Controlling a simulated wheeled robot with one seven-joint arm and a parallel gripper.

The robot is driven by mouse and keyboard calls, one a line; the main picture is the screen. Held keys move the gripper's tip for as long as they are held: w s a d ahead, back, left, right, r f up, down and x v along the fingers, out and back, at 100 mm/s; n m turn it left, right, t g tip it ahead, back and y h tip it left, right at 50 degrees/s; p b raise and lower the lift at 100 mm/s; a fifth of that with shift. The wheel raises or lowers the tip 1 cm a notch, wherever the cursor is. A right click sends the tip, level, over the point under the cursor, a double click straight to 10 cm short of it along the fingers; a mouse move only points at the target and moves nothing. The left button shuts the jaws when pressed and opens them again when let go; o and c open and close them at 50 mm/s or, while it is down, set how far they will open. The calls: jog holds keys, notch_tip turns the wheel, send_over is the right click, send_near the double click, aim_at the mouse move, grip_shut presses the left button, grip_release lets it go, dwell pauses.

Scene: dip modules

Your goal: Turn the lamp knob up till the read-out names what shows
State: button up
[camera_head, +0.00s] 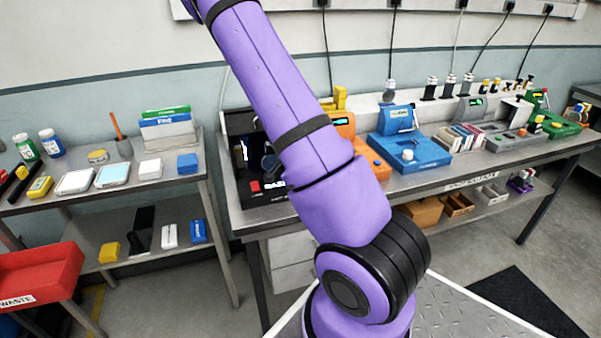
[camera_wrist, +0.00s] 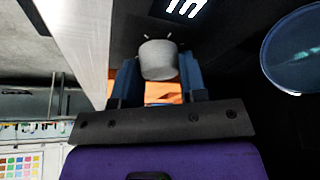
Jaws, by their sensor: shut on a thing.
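In the wrist view, my gripper (camera_wrist: 158,75) has its two blue fingers shut on a pale grey round knob (camera_wrist: 158,60). The knob stands on a dark panel, with short white marks beside it. White lit characters of a read-out (camera_wrist: 185,8) show at the top edge, cut off, so I cannot read them. A round dark bluish window (camera_wrist: 296,50) lies to the right. In the head view, the black device (camera_head: 238,124) stands at the bench's left end, partly behind my purple arm. My gripper and the knob cannot be made out there.
An orange device (camera_head: 375,166) and a blue device (camera_head: 415,155) stand right of the black one. Green and grey devices stand farther right. A side table (camera_head: 110,190) on the left carries boxes, trays and bottles. A red waste bin (camera_head: 40,275) is at the lower left.

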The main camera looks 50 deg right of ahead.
dwell(0.3)
jog(key=o, duration=0.9)
jog(key=v, duration=1)
jog(key=shift+r, duration=0.35)
jog(key=shift+a, duration=0.25)
